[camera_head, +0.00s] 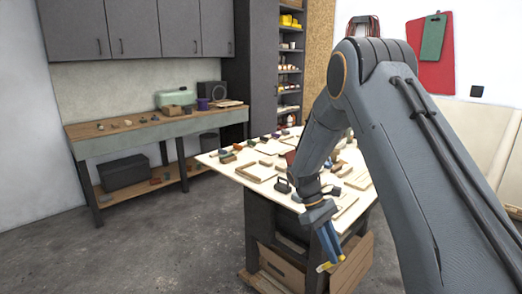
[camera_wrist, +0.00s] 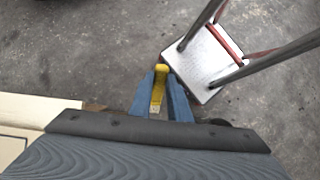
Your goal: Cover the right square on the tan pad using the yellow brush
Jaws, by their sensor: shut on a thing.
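The yellow brush (camera_wrist: 161,71) is between the two blue fingers of my gripper (camera_wrist: 160,105) in the wrist view, and the fingers are shut on it. In the head view my gripper (camera_head: 329,243) points down beside the near right side of the worktable, and a bit of yellow (camera_head: 325,267) shows at its tips. Several pale flat pieces lie on the worktable; I cannot tell which is the tan pad, and no right square can be made out. My arm hides part of the tabletop.
The worktable (camera_head: 230,168) carries many small blocks and boards. A wooden crate (camera_head: 352,268) stands low by its near side. In the wrist view a pale platform with metal legs (camera_wrist: 200,62) stands on the floor. A long bench (camera_head: 150,132) lines the back wall. Floor at left is clear.

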